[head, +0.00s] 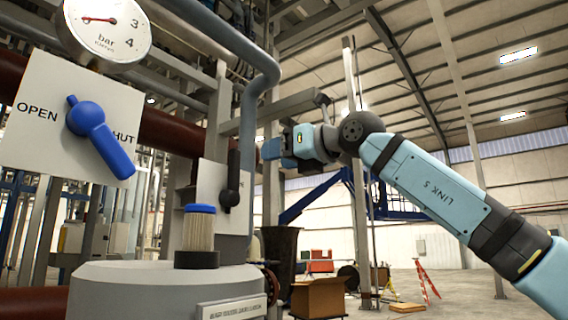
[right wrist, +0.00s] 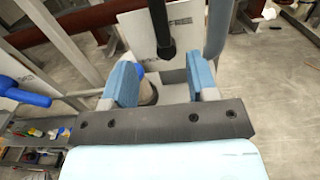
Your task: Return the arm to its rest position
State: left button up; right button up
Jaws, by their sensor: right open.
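My right arm comes in from the right in the head view, with its gripper (head: 272,149) at mid-height, close to the black-handled valve (head: 230,188). In the right wrist view the gripper (right wrist: 163,85) has its two blue finger pads wide apart, with nothing held between them. The black handle (right wrist: 161,28) shows just beyond the fingers, and I cannot tell whether it touches them. The blue valve handle (head: 92,128) on the OPEN/SHUT plate points down and to the right, toward SHUT. My left gripper is not in view.
A filter with a blue cap (head: 199,227) stands on the grey housing (head: 165,290). A pressure gauge (head: 105,28) is at top left. A grey pipe (head: 250,90) bends down beside the valves. Open floor lies to the right, with a cardboard box (head: 318,298) and a red stand (head: 427,280).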

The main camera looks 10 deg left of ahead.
jog(key=shift+s+d, duration=0.15)
jog(key=shift+d, duration=0.1)
dwell(0.4)
